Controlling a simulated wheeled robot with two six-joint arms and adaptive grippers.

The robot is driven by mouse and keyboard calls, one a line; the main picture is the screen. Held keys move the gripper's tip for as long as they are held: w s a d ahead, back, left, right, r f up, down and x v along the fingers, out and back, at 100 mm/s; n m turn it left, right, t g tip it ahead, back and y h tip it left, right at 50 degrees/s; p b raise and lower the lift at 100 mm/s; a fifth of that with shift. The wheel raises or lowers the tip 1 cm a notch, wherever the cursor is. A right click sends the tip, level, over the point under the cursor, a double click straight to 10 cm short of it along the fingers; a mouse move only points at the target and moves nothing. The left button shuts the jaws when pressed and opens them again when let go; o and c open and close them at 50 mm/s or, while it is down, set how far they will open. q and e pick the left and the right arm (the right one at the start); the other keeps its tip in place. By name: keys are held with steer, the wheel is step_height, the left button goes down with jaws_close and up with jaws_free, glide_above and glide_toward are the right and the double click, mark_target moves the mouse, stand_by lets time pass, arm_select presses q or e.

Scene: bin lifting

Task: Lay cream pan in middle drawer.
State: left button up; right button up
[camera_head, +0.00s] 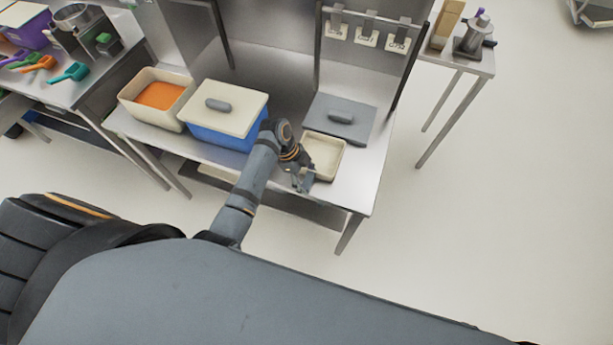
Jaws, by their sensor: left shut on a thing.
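The cream pan (327,147), a shallow square tray, is at the front right of the steel bench (372,177). My left arm reaches in from the left over the bench. My left gripper (303,181) is shut on the near left edge of the cream pan, partly covering that corner. The pan looks about level; I cannot tell whether it rests on the bench or is slightly raised. I cannot make out a middle drawer in this view. My right gripper is out of view.
A grey lid with a handle (349,127) lies behind the pan. Left of it are a blue bin with a cream lid (235,110) and a cream bin (132,96) with orange contents. A side table (474,62) stands at the right, with clear floor before it.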

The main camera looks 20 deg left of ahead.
arm_select(q)
steer(key=shift+f, duration=0.1)
steer(key=o, duration=1.1)
steer(key=shift+o, duration=0.2)
